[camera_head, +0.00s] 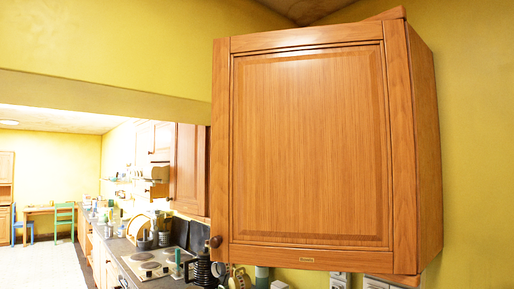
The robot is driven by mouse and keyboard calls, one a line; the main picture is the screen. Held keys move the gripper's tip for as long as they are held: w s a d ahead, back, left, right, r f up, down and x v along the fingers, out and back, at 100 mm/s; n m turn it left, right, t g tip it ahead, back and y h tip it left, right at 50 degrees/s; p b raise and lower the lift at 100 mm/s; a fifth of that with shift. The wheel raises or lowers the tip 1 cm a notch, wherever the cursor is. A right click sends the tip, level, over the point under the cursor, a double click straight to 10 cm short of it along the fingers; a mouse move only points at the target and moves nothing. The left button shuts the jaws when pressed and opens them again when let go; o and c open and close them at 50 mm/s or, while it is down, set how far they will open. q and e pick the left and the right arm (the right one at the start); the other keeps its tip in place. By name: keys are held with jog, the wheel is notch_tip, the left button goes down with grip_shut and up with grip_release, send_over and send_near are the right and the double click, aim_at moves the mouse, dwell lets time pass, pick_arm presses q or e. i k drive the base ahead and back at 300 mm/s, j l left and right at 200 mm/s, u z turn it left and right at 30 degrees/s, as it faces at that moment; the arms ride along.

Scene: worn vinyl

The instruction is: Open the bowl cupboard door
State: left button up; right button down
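A wooden wall cupboard fills the right half of the head view. Its door (308,150) has a framed panel and faces me. A round dark knob (215,241) sits at the door's lower left corner. The cupboard's side (426,150) shows on the right. The door looks shut, with no inside visible, though I cannot rule out a small gap. Any bowls inside are hidden. Neither of my grippers is in view.
Below and left, a counter holds a hob (155,262), a dark coiled item (203,268) and utensils. Another wall cupboard (189,170) is farther back on the left. Wall sockets (376,283) show under the cupboard. A green chair (65,218) stands far left.

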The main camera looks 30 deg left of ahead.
aim_at(313, 165)
jog(key=i+j+z, duration=0.2)
jog(key=j, duration=0.15)
jog(key=j+z, duration=0.15)
jog(key=j, duration=0.15)
jog(key=j+z, duration=0.2)
jog(key=j, duration=0.15)
jog(key=i+j+z, duration=0.1)
jog(key=j, duration=0.45)
jog(key=j+z, duration=0.15)
jog(key=j, duration=0.4)
jog(key=i+j, duration=0.1)
jog(key=j, duration=1)
jog(key=i+j+z, duration=0.1)
jog(key=j, duration=1.05)
